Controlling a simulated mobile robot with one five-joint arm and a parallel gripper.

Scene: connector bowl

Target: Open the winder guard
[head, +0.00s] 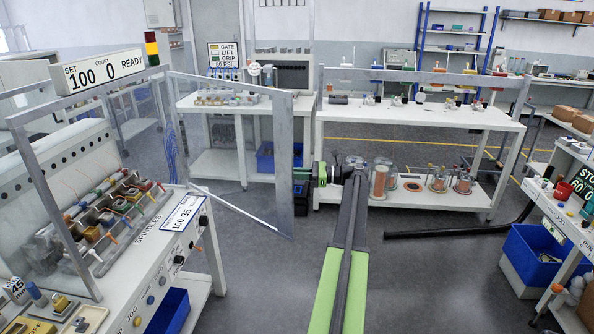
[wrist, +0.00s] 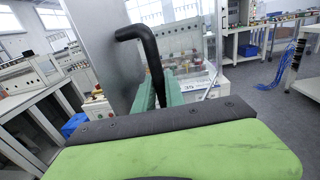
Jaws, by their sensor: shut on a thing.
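The winder guard (head: 293,150) is a clear panel in a grey frame. In the head view it stands out from the winder bench (head: 175,225), at an angle to it, leaving the spindle side uncovered. My gripper (head: 318,174) is at the guard's right edge. In the wrist view a bent black handle (wrist: 152,60) reaches from the grey guard panel (wrist: 105,60) down between the green fingers of my gripper (wrist: 161,92). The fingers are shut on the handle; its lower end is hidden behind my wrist. In the head view the handle is hard to make out.
A spindle row (head: 110,220) sits on the winder bench at left. White work tables (head: 420,115) stand behind the guard, with glass-like jars on a lower shelf. A blue bin (head: 535,255) is at right. Grey floor is open between the benches.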

